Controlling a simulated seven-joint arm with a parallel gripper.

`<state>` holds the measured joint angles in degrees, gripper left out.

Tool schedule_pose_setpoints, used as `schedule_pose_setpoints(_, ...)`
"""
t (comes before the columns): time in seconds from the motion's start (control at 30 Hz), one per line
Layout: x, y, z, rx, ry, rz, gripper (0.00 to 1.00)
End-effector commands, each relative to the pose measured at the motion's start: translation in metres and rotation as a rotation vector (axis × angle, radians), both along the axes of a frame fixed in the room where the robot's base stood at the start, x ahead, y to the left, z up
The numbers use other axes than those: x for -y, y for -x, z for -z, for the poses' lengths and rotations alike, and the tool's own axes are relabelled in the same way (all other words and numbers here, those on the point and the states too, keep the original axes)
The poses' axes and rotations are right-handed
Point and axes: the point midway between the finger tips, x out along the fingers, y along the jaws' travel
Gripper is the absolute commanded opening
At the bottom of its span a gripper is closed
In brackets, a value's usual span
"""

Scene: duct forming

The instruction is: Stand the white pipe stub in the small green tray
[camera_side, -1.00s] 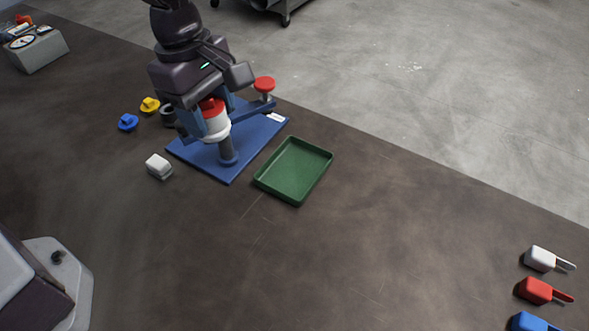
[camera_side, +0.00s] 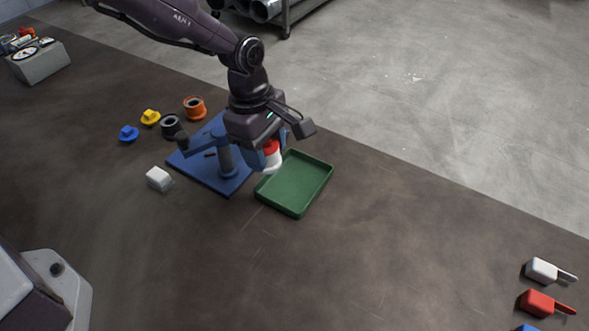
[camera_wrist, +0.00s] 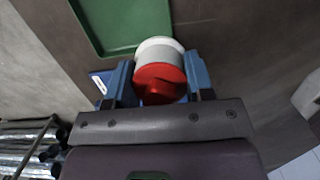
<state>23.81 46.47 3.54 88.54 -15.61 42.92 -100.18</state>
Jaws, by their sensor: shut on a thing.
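The white pipe stub (camera_side: 272,162) carries a red cap (camera_side: 269,147) on its upper end. My gripper (camera_side: 266,152) is shut on it, and the stub looks close to upright. It hangs above the back left edge of the small green tray (camera_side: 312,197), which looks empty. In the wrist view the white rim of the stub (camera_wrist: 158,43) and the red cap (camera_wrist: 158,82) sit between my blue fingers, and the green tray (camera_wrist: 108,25) lies at upper left. The gap between stub and tray is hard to judge.
A blue base plate (camera_side: 226,183) with a blue post and arm stands left of the tray. A white block (camera_side: 159,178), a dark ring (camera_side: 171,127) and an orange spool (camera_side: 194,107) lie nearby. The table in front of the tray is clear.

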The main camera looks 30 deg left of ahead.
Motion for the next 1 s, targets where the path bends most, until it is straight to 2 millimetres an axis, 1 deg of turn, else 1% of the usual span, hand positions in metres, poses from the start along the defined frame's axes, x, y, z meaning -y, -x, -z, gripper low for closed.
schedule_pose_setpoints(0.03,0.004,-0.010,0.006,0.000,0.000,0.001,0.00)
schedule_pose_setpoints(0.2,0.015,-0.034,0.039,-0.002,0.000,-0.001,0.00)
schedule_pose_setpoints(0.33,0.020,-0.046,0.053,-0.001,0.000,0.000,0.00)
schedule_pose_setpoints(0.57,0.024,-0.054,0.063,0.000,0.000,0.000,0.00)
schedule_pose_setpoints(0.7,0.024,-0.054,0.083,-0.004,-0.001,0.000,0.00)
schedule_pose_setpoints(0.8,0.024,-0.054,0.094,-0.001,-0.001,-0.001,0.00)
schedule_pose_setpoints(1.0,0.024,-0.055,0.094,0.001,0.000,0.000,0.00)
